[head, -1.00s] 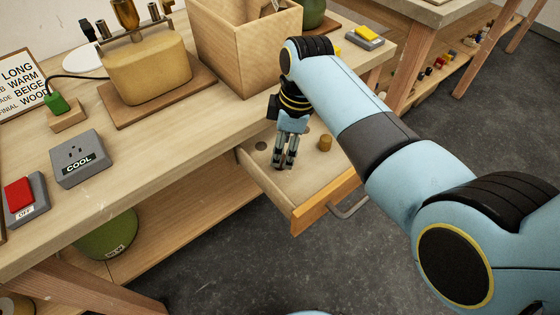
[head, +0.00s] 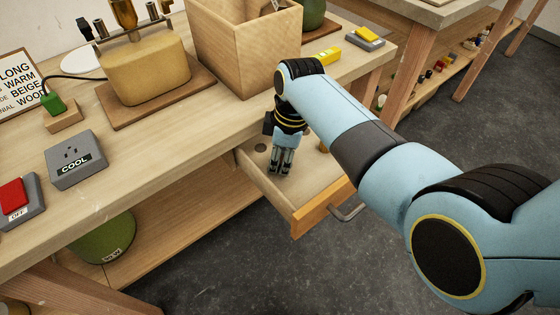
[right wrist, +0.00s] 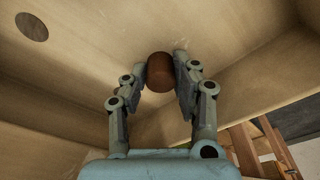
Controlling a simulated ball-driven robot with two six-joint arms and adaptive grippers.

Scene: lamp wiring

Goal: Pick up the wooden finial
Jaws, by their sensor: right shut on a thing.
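A brown, rounded wooden finial (right wrist: 159,74) shows in the right wrist view between the fingertips of my right gripper. The gripper (head: 281,170) is shut on it, with one finger on each side. In the head view the gripper points down into the open drawer (head: 318,187). The finial cannot be made out there behind the fingers. Whether it touches the drawer floor is not clear. My left gripper is not in view.
A small golden-brown piece (head: 322,147) in the drawer is mostly hidden by my right arm. The drawer floor has a dark round spot (head: 260,148). A tall wooden box (head: 240,60) and a beige lamp base (head: 147,72) stand on the bench.

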